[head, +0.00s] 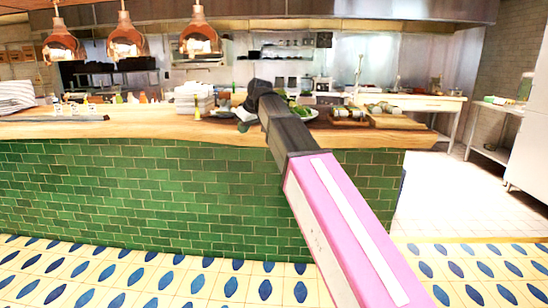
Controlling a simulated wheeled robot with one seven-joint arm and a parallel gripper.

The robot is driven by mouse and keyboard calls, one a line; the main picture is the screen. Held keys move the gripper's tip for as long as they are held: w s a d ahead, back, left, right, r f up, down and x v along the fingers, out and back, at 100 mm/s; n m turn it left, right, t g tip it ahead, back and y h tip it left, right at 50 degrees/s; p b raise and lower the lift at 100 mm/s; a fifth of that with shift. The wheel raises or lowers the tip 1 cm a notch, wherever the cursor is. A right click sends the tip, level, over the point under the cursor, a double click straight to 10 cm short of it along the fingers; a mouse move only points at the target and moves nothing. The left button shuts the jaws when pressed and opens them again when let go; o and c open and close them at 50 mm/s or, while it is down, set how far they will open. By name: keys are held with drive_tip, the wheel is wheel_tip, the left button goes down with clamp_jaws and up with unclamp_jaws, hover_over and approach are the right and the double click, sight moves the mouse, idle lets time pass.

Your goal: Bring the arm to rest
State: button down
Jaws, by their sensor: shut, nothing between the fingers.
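My arm reaches from the bottom right toward the counter, with a pink link nearest me and a dark grey link beyond it. At its far end my gripper (243,121) shows small and partly hidden behind the dark link. It looks shut and empty, in front of or above the wooden counter top. I cannot tell its exact height or whether it touches anything.
A green-tiled counter (130,190) with a wooden top (90,129) spans the view. Plates (16,96), small bottles and food stand on it. Copper lamps (126,40) hang above. The patterned floor (110,275) in front is clear.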

drive_tip(key=s+d+f+m+g+h, duration=0.1)
drive_tip(key=s+d+f+m, duration=0.1)
drive_tip(key=d+f, duration=0.5)
drive_tip(key=s+d+f+m+h, duration=0.1)
drive_tip(key=d+f, duration=0.3)
drive_tip(key=f, duration=0.8)
drive_tip(key=s+d+f+m+g+h, duration=0.1)
drive_tip(key=s+d+f+m, duration=0.1)
drive_tip(key=d+f, duration=0.5)
drive_tip(key=s+d+f+m, duration=0.1)
drive_tip(key=s+d+f, duration=0.3)
drive_tip(key=f, duration=0.3)
drive_tip(key=s+d+f+m+g+h, duration=0.1)
drive_tip(key=s+d+f+m, duration=0.1)
drive_tip(key=s+d+f, duration=0.2)
drive_tip(key=s+d+f+m+g+h, duration=0.1)
drive_tip(key=s+d+f, duration=0.3)
drive_tip(key=s+f, duration=0.4)
wheel_tip(320, 180, down, 4)
drive_tip(key=shift+d+r+m, duration=0.1)
drive_tip(key=shift+d+m, duration=0.2)
drive_tip(key=shift+m, duration=0.4)
